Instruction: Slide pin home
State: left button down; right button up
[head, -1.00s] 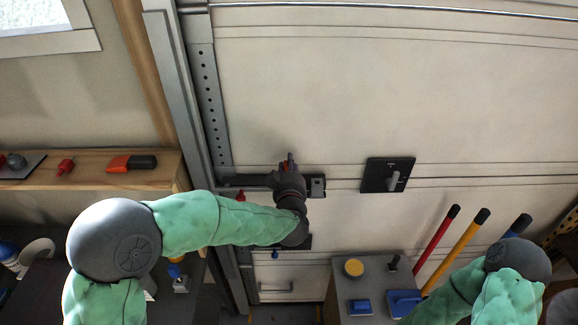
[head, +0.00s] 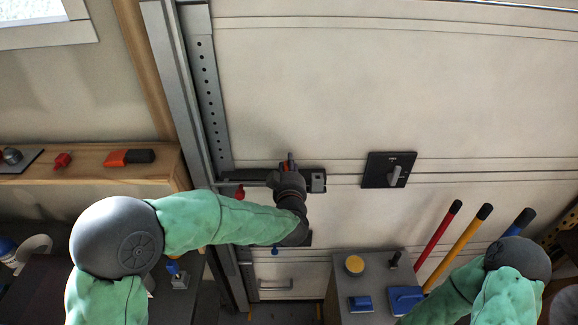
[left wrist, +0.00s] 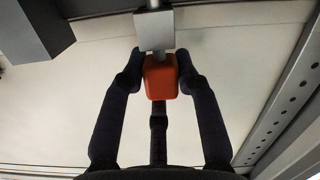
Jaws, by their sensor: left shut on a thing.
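My left gripper (head: 289,167) is at the slide bolt on the pale garage door. In the left wrist view the two dark fingers (left wrist: 158,75) are closed on either side of an orange-red knob (left wrist: 160,80). The knob sits just below a grey metal block (left wrist: 154,31) with a rod through it. In the head view the gripper and wrist cover most of the knob. The bolt's dark mounting plate with a grey block (head: 318,182) shows just right of the gripper. A thin metal rod (head: 252,184) runs left toward the vertical rail. My right gripper is out of view.
The perforated vertical rail (head: 208,95) stands left of the bolt. A black plate with a grey handle (head: 389,170) is to the right. Red (head: 438,235) and yellow (head: 460,243) poles stand lower right, beside a grey cabinet (head: 374,270). A wooden shelf (head: 85,175) is at left.

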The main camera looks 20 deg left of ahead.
pick_arm(q)
jog(key=shift+f, duration=0.35)
jog(key=c, duration=0.8)
grip_release()
jog(key=shift+c, duration=0.2)
jog(key=shift+s, duration=0.1)
jog(key=v, duration=1.2)
